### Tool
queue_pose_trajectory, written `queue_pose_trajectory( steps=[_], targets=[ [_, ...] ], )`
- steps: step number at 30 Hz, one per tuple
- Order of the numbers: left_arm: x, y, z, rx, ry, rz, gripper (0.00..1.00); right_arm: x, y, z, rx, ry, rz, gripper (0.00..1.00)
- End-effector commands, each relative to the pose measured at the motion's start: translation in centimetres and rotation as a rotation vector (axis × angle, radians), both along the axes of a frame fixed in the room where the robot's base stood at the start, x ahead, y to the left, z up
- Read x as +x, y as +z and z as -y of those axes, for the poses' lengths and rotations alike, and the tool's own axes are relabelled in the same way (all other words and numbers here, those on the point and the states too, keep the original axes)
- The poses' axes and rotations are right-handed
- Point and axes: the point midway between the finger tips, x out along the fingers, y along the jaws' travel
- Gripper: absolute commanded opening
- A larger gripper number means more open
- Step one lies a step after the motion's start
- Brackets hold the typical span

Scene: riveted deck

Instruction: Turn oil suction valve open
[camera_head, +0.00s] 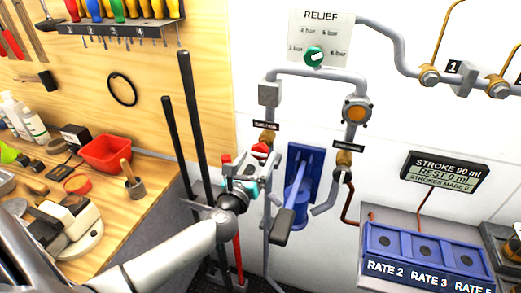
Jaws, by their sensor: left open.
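A brass valve (267,137) sits on the left vertical pipe, just under a small black label too small to read surely. My left gripper (244,166) is open right in front of and below this valve. Red parts show at its tips, and I cannot tell whether one of them is the valve's handle. Contact with the valve cannot be told, as the gripper hides the pipe below it. A second brass valve (344,160) sits on the right pipe under another black label (349,147). My right gripper is not in view.
A blue pump (301,175) with a dark-ended lever (282,226) stands just right of my gripper. Dark upright bars (190,110) stand to its left. A green relief knob (313,56) is above. A rate panel (425,250) is lower right; a cluttered workbench (125,215) is left.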

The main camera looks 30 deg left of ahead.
Motion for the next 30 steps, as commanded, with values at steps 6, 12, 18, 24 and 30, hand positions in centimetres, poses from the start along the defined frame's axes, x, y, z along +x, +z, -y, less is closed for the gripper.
queue_pose_trajectory(
  steps=[6,12,18,24,30],
  targets=[
    [2.5,0.0,-0.6,-0.001,0.000,0.001,0.89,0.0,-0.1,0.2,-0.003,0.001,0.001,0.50],
    [3.4,0.0,-0.8,-0.001,0.000,0.000,0.89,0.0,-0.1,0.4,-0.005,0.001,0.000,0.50],
    [3.5,0.0,-0.8,-0.001,0.000,-0.001,0.89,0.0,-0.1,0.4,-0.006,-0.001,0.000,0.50],
    [3.5,0.0,-0.8,-0.001,0.000,-0.001,0.76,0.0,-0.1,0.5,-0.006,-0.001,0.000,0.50],
    [3.5,0.0,-0.8,-0.001,0.000,-0.001,0.54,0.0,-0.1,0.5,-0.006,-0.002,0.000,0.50]
  ],
)
